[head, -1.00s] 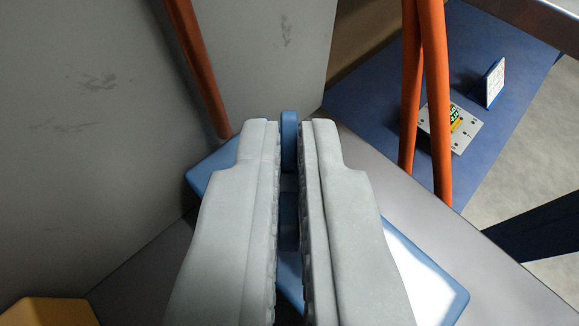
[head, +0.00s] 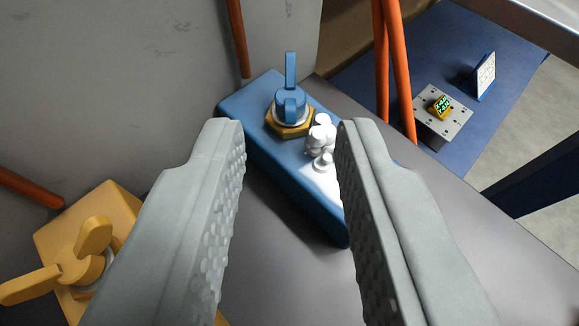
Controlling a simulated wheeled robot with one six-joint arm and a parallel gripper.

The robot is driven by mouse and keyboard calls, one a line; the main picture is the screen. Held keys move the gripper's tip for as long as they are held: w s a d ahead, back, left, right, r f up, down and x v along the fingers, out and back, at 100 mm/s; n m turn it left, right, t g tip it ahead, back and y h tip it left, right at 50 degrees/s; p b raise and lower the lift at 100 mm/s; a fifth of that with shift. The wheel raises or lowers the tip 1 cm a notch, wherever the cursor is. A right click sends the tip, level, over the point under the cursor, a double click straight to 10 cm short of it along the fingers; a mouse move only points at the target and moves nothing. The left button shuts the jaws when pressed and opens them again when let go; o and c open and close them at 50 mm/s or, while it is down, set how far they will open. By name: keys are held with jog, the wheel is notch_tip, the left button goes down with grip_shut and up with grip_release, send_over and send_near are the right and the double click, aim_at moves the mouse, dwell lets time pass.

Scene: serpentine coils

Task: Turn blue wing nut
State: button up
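The blue wing nut (head: 290,104) sits on a brass hex base on top of a blue block (head: 262,148) in the head view. One wing stands upright at the back and the other faces me. My gripper (head: 291,128) is wide open, with one finger on each side of the picture. Nothing is between the fingers' pads. The wing nut shows beyond the fingertips, apart from both of them. The right finger hides part of the block's right side.
White rounded fittings (head: 321,140) stand on the blue block beside the nut. A yellow wing nut (head: 85,258) on a yellow block is at lower left. Orange pipes (head: 393,70) rise behind. A blue table (head: 430,60) holds a small display (head: 441,105).

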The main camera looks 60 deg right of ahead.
jog(key=v, duration=1)
jog(key=shift+s+a, duration=0.15)
jog(key=shift+a, duration=0.05)
jog(key=shift+r, duration=0.15)
send_near(290, 94)
jog(key=x, duration=0.8)
jog(key=shift+d, duration=0.3)
grip_shut()
